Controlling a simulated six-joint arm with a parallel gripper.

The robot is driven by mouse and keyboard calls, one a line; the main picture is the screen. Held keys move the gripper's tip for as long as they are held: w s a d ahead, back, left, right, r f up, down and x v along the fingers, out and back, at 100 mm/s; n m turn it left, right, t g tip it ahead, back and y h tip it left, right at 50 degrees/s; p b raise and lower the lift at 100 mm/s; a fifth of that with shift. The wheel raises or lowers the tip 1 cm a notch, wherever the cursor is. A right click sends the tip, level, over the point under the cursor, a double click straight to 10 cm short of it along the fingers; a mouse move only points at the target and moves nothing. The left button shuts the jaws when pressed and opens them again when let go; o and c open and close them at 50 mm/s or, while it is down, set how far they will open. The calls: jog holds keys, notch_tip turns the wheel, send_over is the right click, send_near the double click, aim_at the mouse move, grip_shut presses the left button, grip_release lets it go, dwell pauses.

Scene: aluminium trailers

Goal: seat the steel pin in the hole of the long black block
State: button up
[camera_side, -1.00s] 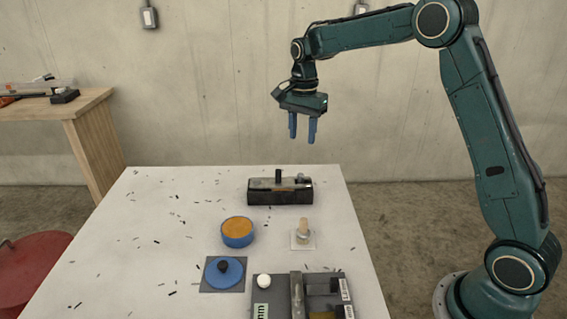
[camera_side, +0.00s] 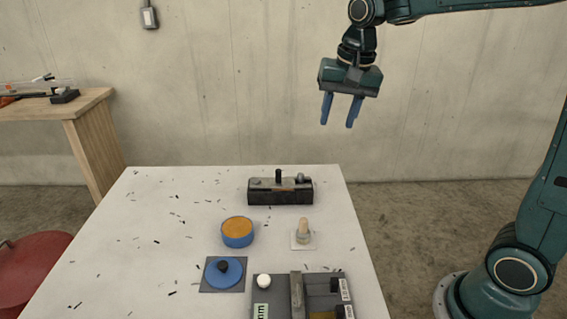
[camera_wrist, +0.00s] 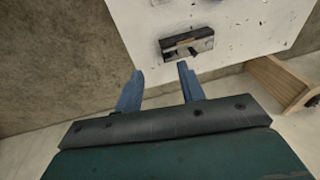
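The long black block (camera_side: 280,198) lies near the back edge of the white table. A short dark upright peg (camera_side: 278,175) stands on its top, with a small rounded grey piece (camera_side: 301,178) to its right. I cannot tell whether either is the steel pin, and no open hole is clear. My gripper (camera_side: 338,122) is open and empty, high above and behind the block, to its right. In the wrist view, the block (camera_wrist: 187,43) lies beyond the open fingers (camera_wrist: 160,70), well apart from them.
A blue round tin with orange contents (camera_side: 237,232), a pale peg-like piece on a small white square (camera_side: 303,236) and a blue disc with a black knob (camera_side: 223,271) stand mid-table. A dark grey tray (camera_side: 268,288) is at the front. The left side holds only scattered dark bits.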

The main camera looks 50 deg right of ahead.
jog(key=s+a+f+n+t, duration=0.1)
jog(key=s+n, duration=0.3)
jog(key=s, duration=0.6)
jog(key=s+a+f+n+t, duration=0.1)
jog(key=s+a+n+t, duration=0.1)
jog(key=s+n, duration=0.3)
jog(key=s, duration=0.4)
jog(key=shift+s+a, duration=0.3)
jog(key=shift+s, duration=0.05)
